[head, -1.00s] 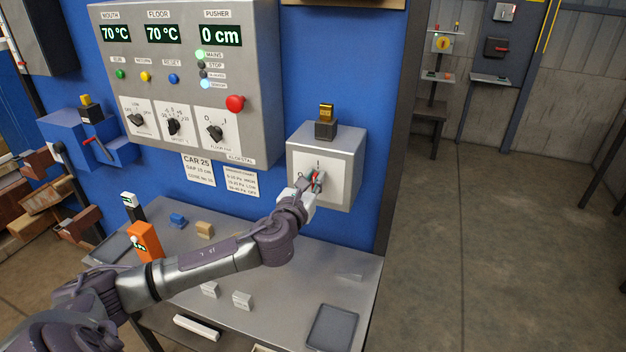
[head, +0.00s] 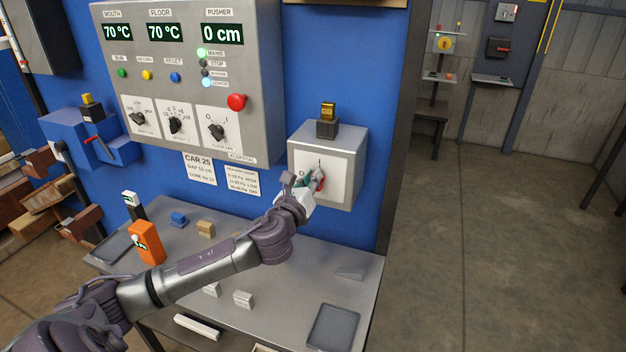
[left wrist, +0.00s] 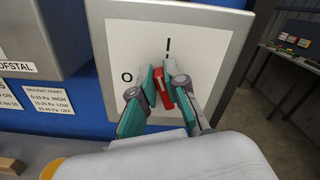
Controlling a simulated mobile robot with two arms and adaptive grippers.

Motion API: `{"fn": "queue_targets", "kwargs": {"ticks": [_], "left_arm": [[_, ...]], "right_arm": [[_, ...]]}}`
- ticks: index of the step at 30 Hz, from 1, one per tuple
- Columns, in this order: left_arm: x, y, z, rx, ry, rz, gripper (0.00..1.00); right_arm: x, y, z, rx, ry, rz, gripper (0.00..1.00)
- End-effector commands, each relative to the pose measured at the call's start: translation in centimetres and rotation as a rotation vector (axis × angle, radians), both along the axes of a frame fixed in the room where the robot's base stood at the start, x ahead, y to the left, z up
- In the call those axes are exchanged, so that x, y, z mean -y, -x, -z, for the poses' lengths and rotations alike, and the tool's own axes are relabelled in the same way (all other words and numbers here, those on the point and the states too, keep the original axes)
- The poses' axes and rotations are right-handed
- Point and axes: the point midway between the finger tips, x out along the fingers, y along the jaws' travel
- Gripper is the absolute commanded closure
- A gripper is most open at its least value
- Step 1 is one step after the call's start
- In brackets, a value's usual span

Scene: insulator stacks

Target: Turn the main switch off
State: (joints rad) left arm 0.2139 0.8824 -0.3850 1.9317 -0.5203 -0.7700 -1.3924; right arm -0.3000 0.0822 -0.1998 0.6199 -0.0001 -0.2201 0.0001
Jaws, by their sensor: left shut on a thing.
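The main switch is a grey box (head: 350,168) on the blue wall with a white plate marked O and I. Its red handle (left wrist: 163,92) shows between my fingers in the left wrist view, near upright below the I, its upper end leaning slightly toward the O. A bit of the red handle (head: 320,179) shows in the head view. My left gripper (left wrist: 161,82) is shut on the handle, a teal-padded finger on each side. The fingers hide part of the handle and its pivot. My right gripper is not in view.
The control panel (head: 262,100) stands left of the switch box, its MAINS lamp (head: 201,53) lit. A brass-coloured padlock-like item (head: 327,112) sits on the box. The metal bench (head: 290,285) below carries small blocks, an orange device (head: 148,243) and a dark tray (head: 333,327). Open floor lies right.

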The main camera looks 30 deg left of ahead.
Motion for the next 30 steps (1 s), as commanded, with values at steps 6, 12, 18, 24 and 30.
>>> {"fn": "queue_targets", "kwargs": {"ticks": [6, 12, 18, 24, 30], "left_arm": [[-0.4, 0.1, 0.2, 0.05, 0.202, -0.002, 1.0], [-0.6, 0.1, 0.4, 0.095, 0.389, -0.002, 1.0], [-0.9, 0.2, 0.7, 0.14, 0.573, -0.002, 1.0], [-1.0, 0.2, 0.9, 0.184, 0.757, -0.002, 1.0], [-1.1, 0.2, 1.2, 0.224, 0.921, -0.001, 1.0]], "right_arm": [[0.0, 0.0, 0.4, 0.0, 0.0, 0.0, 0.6], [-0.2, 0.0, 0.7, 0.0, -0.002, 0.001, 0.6], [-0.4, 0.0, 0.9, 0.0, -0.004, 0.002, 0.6], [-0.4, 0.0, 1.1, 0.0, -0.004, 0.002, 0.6], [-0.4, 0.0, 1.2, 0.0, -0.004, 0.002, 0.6]]}}
